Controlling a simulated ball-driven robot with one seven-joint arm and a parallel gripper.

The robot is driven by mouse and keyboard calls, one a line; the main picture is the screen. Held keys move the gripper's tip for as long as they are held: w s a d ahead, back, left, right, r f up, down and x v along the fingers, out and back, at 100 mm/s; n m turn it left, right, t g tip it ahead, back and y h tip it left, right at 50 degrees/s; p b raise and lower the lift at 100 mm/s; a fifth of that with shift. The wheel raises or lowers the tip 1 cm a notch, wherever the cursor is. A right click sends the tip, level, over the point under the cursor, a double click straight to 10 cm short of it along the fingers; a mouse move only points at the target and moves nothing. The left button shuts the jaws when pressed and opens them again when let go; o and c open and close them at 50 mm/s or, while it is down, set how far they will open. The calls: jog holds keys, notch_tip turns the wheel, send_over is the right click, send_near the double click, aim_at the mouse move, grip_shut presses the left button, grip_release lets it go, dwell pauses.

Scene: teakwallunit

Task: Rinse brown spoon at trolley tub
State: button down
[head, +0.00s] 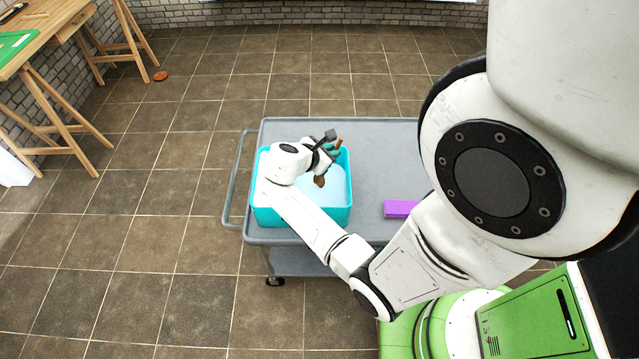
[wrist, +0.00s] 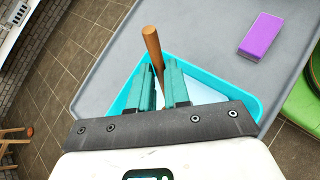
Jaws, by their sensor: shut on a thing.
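The brown spoon (head: 319,181) is held in my gripper (head: 333,153), over the turquoise tub (head: 300,218). Its brown bowl end hangs below the fingers, above or at the pale water (head: 337,187); I cannot tell if it touches. The handle end pokes out above the fingers. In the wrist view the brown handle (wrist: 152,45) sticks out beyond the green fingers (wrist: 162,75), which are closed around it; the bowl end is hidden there. The tub stands on the left part of the grey trolley (head: 385,145).
A purple block (head: 400,208) lies on the trolley to the right of the tub; it also shows in the wrist view (wrist: 261,36). The trolley top behind it is clear. A wooden table (head: 50,35) stands far left, with a small orange disc (head: 160,76) on the floor nearby.

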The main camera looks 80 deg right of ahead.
notch_tip(320, 180, up, 9)
jog(key=p, duration=0.8)
jog(key=shift+r, duration=0.1)
dwell(1.1)
